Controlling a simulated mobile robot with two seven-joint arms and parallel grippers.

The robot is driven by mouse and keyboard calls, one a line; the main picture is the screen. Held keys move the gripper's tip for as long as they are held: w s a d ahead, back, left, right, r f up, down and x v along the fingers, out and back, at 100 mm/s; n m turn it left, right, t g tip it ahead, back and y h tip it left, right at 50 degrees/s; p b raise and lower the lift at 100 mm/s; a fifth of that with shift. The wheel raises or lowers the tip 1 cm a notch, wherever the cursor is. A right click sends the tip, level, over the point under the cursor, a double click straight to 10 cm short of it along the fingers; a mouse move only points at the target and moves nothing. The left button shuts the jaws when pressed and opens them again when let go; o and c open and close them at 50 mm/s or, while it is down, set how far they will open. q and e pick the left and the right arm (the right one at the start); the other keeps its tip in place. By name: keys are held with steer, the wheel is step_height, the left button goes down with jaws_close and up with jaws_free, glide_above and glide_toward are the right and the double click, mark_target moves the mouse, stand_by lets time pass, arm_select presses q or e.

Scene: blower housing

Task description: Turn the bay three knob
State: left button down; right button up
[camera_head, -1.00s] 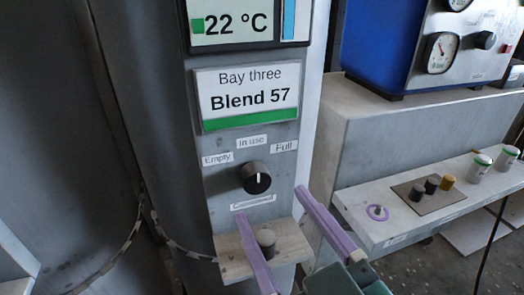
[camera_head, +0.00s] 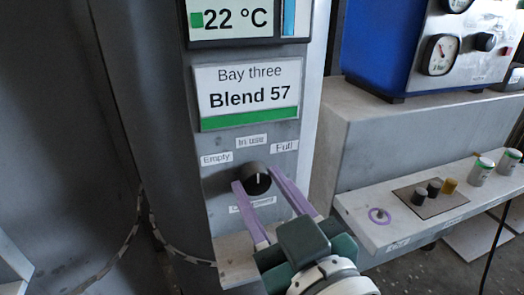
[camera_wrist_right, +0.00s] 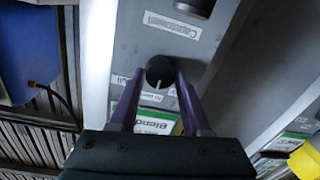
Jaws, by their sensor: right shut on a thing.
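The bay three knob (camera_head: 254,170) is a round black dial with a white mark, on a grey panel below the "Bay three Blend 57" sign (camera_head: 247,95). The labels "Empty" (camera_head: 216,159), "In use" (camera_head: 251,141) and "Full" (camera_head: 285,147) arc above it; a label below is partly covered. My right gripper (camera_head: 256,184) is shut on the knob, its purple fingers on either side. In the right wrist view the knob (camera_wrist_right: 160,70) sits between the fingertips, its white mark roughly toward "In use". My left gripper is not in view.
A small wooden shelf (camera_head: 234,262) juts out below the knob, partly hidden by my right gripper. A blue gauge box (camera_head: 385,50) stands above.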

jaws_close()
steer(key=shift+m, duration=0.9)
steer(key=m, duration=0.3)
steer(key=shift+m+t+p, duration=0.3)
steer(key=shift+p, duration=0.05)
steer(key=m, duration=0.4)
steer(key=shift+f, duration=0.1)
steer(key=shift+m, duration=1.4)
